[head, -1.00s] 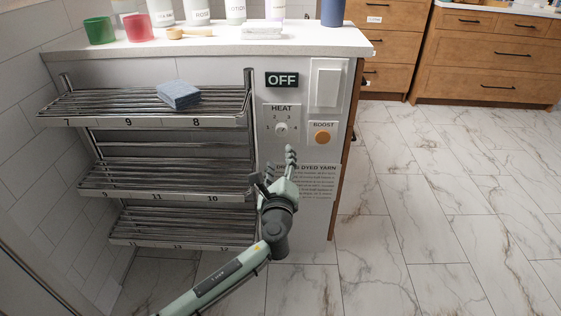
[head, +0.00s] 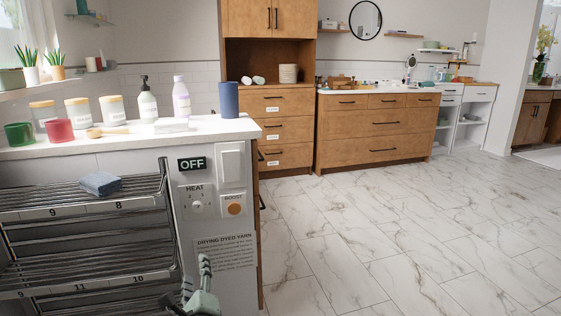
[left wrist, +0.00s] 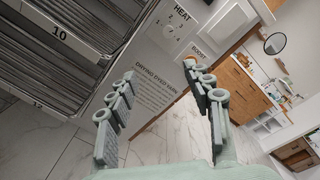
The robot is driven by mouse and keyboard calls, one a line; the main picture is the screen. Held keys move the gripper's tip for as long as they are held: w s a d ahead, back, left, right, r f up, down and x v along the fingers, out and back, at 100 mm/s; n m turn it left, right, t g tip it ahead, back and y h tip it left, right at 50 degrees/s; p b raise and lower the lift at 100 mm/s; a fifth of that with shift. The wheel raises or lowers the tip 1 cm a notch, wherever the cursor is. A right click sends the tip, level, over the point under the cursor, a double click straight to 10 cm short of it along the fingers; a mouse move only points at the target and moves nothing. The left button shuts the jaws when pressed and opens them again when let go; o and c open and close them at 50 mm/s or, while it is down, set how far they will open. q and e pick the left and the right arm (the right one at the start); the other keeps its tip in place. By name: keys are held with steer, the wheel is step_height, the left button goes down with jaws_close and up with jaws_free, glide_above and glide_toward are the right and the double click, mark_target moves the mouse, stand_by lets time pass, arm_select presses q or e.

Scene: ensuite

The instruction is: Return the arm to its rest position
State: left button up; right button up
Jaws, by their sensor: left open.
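My left gripper (head: 194,290) shows at the bottom of the head view, in front of the drying unit's control panel. In the left wrist view the left gripper (left wrist: 160,115) is open with nothing between its fingers. The fingers point toward the "Drying dyed yarn" notice (left wrist: 150,85). Most of the left arm is out of the head view. My right gripper is in neither view.
The drying rack (head: 90,235) has metal shelves, with a blue folded cloth or sponge (head: 100,183) on the top one. The counter (head: 120,137) above holds bottles, jars and cups. Wooden drawers (head: 375,130) stand behind. The marble floor (head: 400,235) at right is clear.

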arm_select(q)
steer(key=s+a+f+n+g+p, duration=0.1)
steer(key=s+a+f+n+g, duration=0.3)
steer(key=s+f+n, duration=0.25)
steer(key=s+a+f+n+g+p, duration=0.1)
steer(key=s+a+f+n+g, duration=0.3)
steer(key=s+f, duration=0.4)
steer(key=s+f+n+g+h, duration=0.1)
steer(key=s+f+n+g, duration=0.1)
steer(key=s, duration=0.4)
steer(key=s+f+n+g+h, duration=0.1)
steer(key=s+f+n+g, duration=0.1)
steer(key=s+n, duration=0.3)
steer(key=s+d+f+n+g+h+p, duration=0.1)
steer(key=s+f+n, duration=0.1)
steer(key=s, duration=0.5)
steer(key=shift+s+f+n+g+h, duration=0.15)
steer(key=shift+f+n+g+h, duration=0.2)
steer(key=shift+n, duration=0.3)
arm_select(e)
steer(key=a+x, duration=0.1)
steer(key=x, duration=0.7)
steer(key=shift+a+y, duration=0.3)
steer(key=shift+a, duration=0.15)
arm_select(q)
steer(key=shift+c, duration=0.4)
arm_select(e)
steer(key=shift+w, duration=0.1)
